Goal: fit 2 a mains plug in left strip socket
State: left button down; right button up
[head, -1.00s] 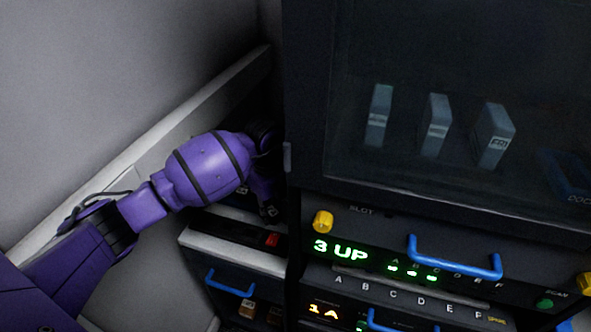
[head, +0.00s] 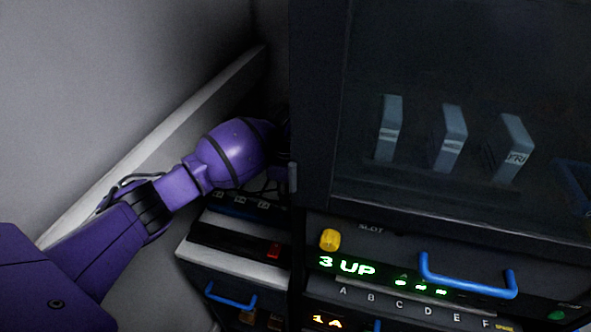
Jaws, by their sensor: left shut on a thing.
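My left gripper (head: 272,182) is at the end of the purple arm, beside the left edge of the tall dark cabinet. Only dark parts of it show, and the cabinet edge and my own wrist cover most of it. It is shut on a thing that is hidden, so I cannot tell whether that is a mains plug. A dark strip (head: 225,241) with a red switch (head: 273,250) lies below the gripper on a pale-topped unit. Behind it is a dark row with small pale labels (head: 240,200), partly under the gripper. No socket opening can be made out. My right gripper is out of view.
The dark cabinet (head: 310,120) has a glass front with three grey blocks (head: 448,140) behind it. A pale wall ledge (head: 150,150) runs along the left.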

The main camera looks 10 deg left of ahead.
pick_arm(q)
jog(key=shift+f+b, duration=0.8)
jog(key=shift+f, duration=2.25)
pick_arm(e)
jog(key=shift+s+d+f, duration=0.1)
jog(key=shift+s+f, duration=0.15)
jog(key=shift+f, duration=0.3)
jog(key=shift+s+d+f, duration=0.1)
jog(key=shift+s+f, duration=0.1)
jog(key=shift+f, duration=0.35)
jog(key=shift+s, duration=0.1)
pick_arm(q)
jog(key=c, duration=1.6)
grip_release()
jog(key=shift+o, duration=1.1)
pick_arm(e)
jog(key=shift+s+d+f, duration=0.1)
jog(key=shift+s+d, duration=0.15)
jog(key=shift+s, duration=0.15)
pick_arm(q)
jog(key=o, duration=0.5)
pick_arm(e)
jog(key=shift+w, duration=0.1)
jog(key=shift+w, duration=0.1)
